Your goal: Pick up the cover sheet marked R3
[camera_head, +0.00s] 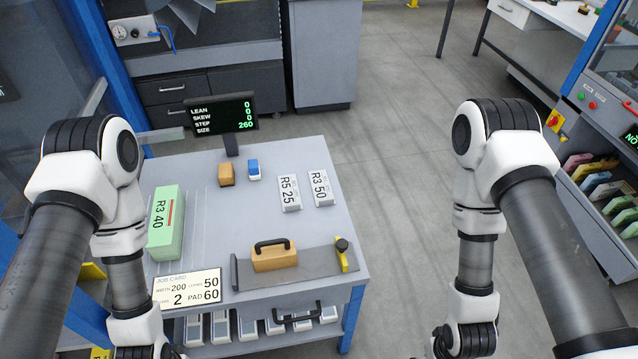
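A small white piece marked R3 50 (321,187) lies on the right side of the grey table top. A similar white piece marked R5 25 (289,194) lies just left of it, with a narrow gap between them. A long green block marked R3 40 (166,224) lies at the table's left edge, beside my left arm. Both arms reach down to the bottom of the view, one on each side of the table. Neither gripper's fingers show; they are below the frame or hidden by my arms.
A tan block with a black handle (274,258), a grey plate and a yellow-black tool (342,255) lie near the front. A job card (187,288) is at front left. A small tan block (226,175), a blue-white item (254,170) and a display (222,114) are behind. The centre is clear.

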